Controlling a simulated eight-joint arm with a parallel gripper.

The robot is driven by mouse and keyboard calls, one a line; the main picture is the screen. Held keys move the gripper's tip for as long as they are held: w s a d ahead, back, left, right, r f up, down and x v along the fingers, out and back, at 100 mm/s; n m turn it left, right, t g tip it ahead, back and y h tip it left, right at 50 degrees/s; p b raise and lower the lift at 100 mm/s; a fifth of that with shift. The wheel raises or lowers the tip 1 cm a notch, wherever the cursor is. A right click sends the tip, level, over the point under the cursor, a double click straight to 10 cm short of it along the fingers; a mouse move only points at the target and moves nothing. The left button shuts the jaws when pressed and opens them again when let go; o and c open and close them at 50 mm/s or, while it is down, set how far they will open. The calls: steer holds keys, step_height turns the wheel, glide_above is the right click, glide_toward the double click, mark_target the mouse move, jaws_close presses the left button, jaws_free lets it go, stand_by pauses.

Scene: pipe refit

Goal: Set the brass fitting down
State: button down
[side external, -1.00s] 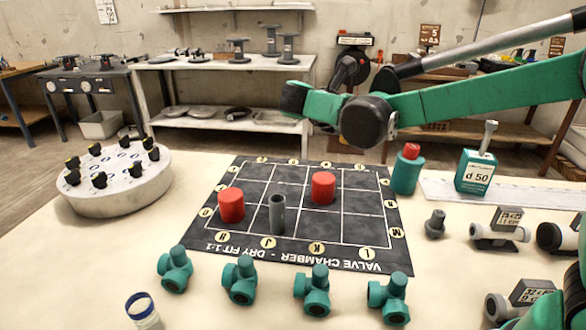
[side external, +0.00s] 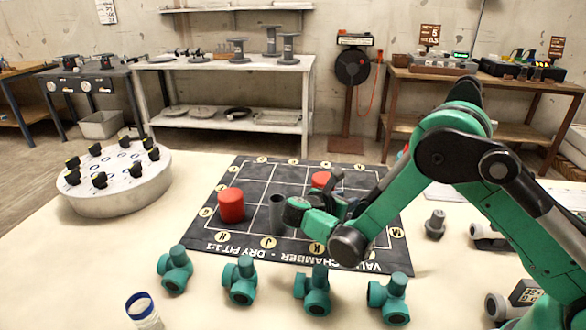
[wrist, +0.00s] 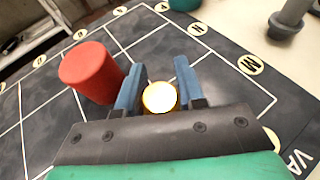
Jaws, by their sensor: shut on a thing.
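The brass fitting (wrist: 160,97) shows in the wrist view as a round yellow top between the blue fingers of my gripper (wrist: 158,85). The fingers are shut on it, over the dark printed mat (wrist: 225,80). Whether its underside touches the mat is hidden. In the side external view my gripper (side external: 340,190) is low over the right part of the mat (side external: 240,175); I cannot make out the fitting there. A red cylinder (wrist: 92,72) stands close to the left of the fingers in the wrist view; its top also shows in the side external view (side external: 321,179), partly hidden by my gripper.
Another red cylinder (side external: 231,205) and a grey tube (side external: 277,214) stand on the mat. Several teal fittings (side external: 240,281) line its front. A round white plate with black knobs (side external: 115,180) is at left. A grey fitting (side external: 435,224) stands right of the mat.

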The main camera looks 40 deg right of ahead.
steer(key=shift+f, duration=0.5)
steer(key=c, duration=0.5)
jaws_free()
steer(key=shift+f, duration=0.15)
steer(key=shift+c, duration=0.2)
